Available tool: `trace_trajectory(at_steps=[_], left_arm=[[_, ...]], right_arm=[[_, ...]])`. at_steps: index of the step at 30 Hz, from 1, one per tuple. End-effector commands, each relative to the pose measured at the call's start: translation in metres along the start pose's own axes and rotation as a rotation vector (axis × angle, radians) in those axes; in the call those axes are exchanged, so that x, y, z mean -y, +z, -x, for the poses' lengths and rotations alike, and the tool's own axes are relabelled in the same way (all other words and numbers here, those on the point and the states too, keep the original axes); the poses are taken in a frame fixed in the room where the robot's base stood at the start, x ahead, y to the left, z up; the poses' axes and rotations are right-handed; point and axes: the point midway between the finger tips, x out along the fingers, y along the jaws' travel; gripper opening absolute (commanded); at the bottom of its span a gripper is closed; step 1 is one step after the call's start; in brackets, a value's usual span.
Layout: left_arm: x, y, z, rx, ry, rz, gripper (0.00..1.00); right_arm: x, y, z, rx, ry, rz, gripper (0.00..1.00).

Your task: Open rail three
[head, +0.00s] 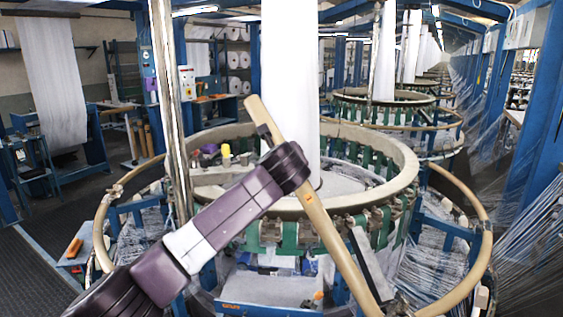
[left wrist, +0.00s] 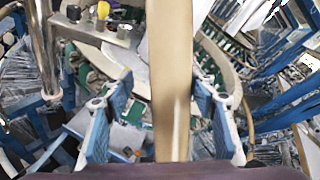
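A beige rail (head: 325,222) runs diagonally across the front of the circular loom (head: 375,188), its upper end left of the white fabric column and its lower end at the bottom edge. My left arm reaches in from the lower left, and its dark wrist overlaps the rail's upper part. In the left wrist view the rail (left wrist: 170,70) passes between the blue-padded fingers of my left gripper (left wrist: 158,90), with a gap on each side. That gripper is open. The fingers are mostly hidden in the head view. My right gripper is out of view.
Another curved beige rail (head: 107,215) lies around the loom's left side and one (head: 487,212) around its right. A metal post (head: 172,110) stands at the left. White threads (head: 525,240) fill the right side. Dark floor (head: 28,275) is open at the lower left.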

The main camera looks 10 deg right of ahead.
Motion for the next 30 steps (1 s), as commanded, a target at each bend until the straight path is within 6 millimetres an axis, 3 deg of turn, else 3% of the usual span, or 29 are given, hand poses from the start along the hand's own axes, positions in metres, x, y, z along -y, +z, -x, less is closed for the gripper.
trace_trajectory(at_steps=[21, 30], left_arm=[[0.002, -0.002, 0.101, -0.003, -0.003, -0.001, 0.51], [0.001, -0.002, 0.115, -0.002, -0.001, -0.002, 0.51]], right_arm=[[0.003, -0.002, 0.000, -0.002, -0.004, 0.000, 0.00], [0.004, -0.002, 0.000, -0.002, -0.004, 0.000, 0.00]])
